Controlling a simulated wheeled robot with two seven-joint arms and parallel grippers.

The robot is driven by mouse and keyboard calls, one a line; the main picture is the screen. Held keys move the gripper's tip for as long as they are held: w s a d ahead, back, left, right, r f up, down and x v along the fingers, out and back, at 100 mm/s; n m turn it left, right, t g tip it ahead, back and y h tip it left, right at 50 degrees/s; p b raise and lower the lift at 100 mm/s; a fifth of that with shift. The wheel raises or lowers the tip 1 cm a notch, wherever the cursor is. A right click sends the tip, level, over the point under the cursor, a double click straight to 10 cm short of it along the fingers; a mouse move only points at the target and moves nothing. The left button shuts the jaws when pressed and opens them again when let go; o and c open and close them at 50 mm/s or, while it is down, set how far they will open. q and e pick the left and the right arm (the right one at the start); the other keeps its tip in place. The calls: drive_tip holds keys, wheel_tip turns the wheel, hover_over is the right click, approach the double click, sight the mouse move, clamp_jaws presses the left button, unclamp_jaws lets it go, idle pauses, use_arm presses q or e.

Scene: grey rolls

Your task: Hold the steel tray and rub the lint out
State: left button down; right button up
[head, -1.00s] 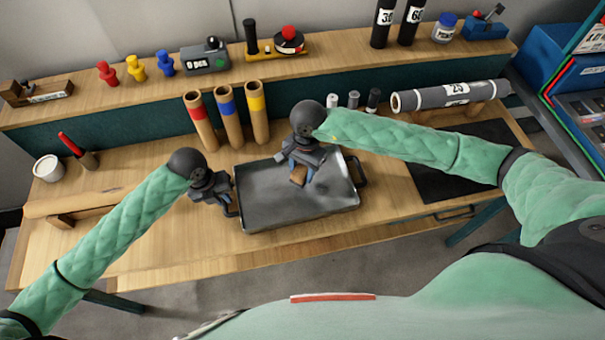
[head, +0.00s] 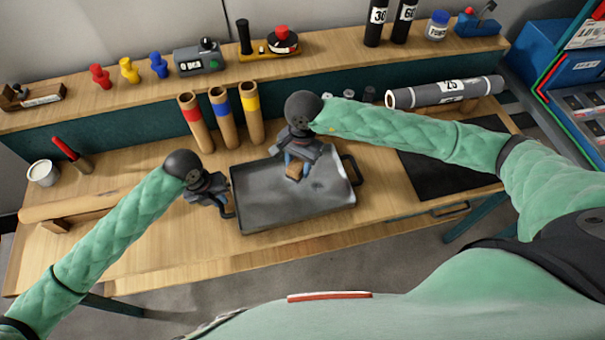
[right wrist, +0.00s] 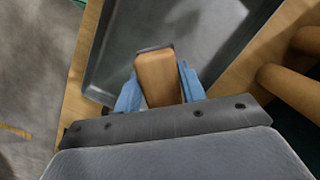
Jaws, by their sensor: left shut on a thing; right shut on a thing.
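The steel tray (head: 300,207) lies on the wooden bench in the middle of the head view, with a dark handle at each end and pale and dark smudges on its floor. My left gripper (head: 226,207) is shut on the tray's left handle. My right gripper (head: 294,168) is over the tray's upper middle, shut on a small wooden block. In the right wrist view the block (right wrist: 158,77) sits between the blue fingers, with a thin dark layer at its far end. Whether it touches the tray floor I cannot tell. Any lint is too small to make out.
Three cardboard tubes (head: 224,116) with coloured bands stand behind the tray. A dark mat (head: 450,170) lies to the right, and a grey roll (head: 445,92) lies behind it. A white pot (head: 43,173) stands at the left. The bench front is clear.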

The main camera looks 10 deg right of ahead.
sight(297, 187)
drive_tip(key=shift+s+f, duration=0.1)
drive_tip(key=shift+s, duration=0.45)
drive_tip(key=shift+f, duration=3.4)
drive_tip(key=shift+d+f, duration=0.5)
drive_tip(key=shift+f, duration=0.05)
drive_tip(key=shift+c, duration=0.3)
drive_tip(key=shift+w+d, duration=0.1)
drive_tip(key=shift+d, duration=1.65)
drive_tip(key=shift+c, duration=0.2)
drive_tip(key=shift+a, duration=2.2)
drive_tip(key=shift+w+a, duration=0.1)
drive_tip(key=shift+w, duration=0.45)
drive_tip(key=shift+w+d, duration=0.1)
drive_tip(key=shift+d, duration=2.35)
drive_tip(key=shift+a, duration=2.25)
drive_tip(key=shift+a+r, duration=0.1)
drive_tip(key=shift+a, duration=0.15)
drive_tip(key=shift+r, duration=3.9)
drive_tip(key=shift+d, duration=0.1)
